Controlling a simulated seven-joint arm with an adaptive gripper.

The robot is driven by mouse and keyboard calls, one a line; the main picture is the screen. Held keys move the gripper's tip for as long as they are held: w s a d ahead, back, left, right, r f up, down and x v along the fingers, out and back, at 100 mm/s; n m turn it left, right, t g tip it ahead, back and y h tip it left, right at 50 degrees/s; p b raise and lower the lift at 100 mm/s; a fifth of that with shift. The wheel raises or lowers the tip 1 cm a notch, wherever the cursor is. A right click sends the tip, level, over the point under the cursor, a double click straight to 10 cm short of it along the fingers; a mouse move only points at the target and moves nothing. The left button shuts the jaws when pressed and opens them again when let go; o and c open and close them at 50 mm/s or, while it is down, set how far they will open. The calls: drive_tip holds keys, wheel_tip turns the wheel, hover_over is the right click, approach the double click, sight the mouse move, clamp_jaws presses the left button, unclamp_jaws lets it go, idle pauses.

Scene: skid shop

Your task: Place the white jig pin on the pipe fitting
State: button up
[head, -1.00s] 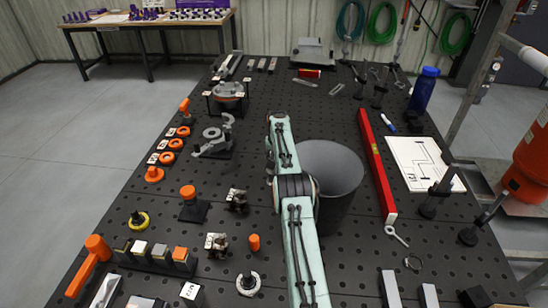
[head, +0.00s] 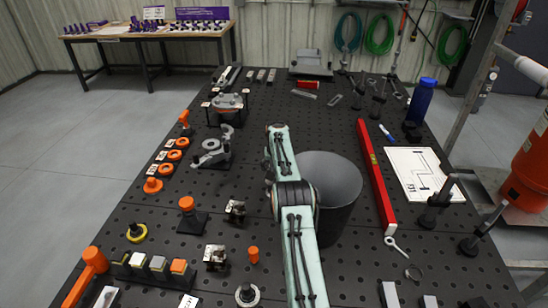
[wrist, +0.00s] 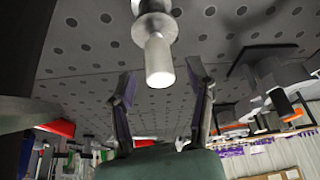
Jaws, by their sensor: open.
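In the wrist view a white pin (wrist: 159,62) with a wider grey-white collar at its base points towards my gripper (wrist: 161,72). Its foot runs out at the top edge, so I cannot tell what it stands on. The two fingers are spread apart, one on each side of the pin's free end, with gaps between. In the head view my arm shows but my gripper is hidden or out of frame. A pale ring-shaped part (head: 257,297) with a dark centre lies at the bottom edge; I cannot tell whether it is the pipe fitting.
A dark grey bin (head: 345,178) stands right of my arm, with a red level (head: 377,178) beyond it. Small metal blocks (head: 214,257), an orange peg (head: 254,255) and a row of colour-topped blocks (head: 158,266) occupy the left front. Perforated tabletop is bare between them.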

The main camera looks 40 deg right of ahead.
drive_tip(key=v, duration=1.1)
drive_tip(key=s+a+r+n+g+y, duration=0.1)
drive_tip(key=s+a+r, duration=0.25)
drive_tip(key=a, duration=0.35)
drive_tip(key=s+a+r+n, duration=0.15)
drive_tip(key=s+a, duration=0.25)
drive_tip(key=a, duration=0.4)
drive_tip(key=s+a+r+n+g+y, duration=0.1)
drive_tip(key=s+a+r, duration=0.3)
drive_tip(key=a, duration=0.3)
drive_tip(key=s+a+f+n, duration=0.1)
drive_tip(key=s+a, duration=0.3)
drive_tip(key=s, duration=0.4)
drive_tip(key=s+a+f+n+g, duration=0.1)
drive_tip(key=s+a+f, duration=0.1)
drive_tip(key=s, duration=0.6)
drive_tip(key=s+a+f+n+g+y, duration=0.1)
drive_tip(key=s+a+n, duration=0.1)
drive_tip(key=s+a, duration=0.3)
drive_tip(key=s, duration=0.3)
drive_tip(key=shift+s+a+f, duration=0.35)
drive_tip(key=shift+s+a, duration=0.05)
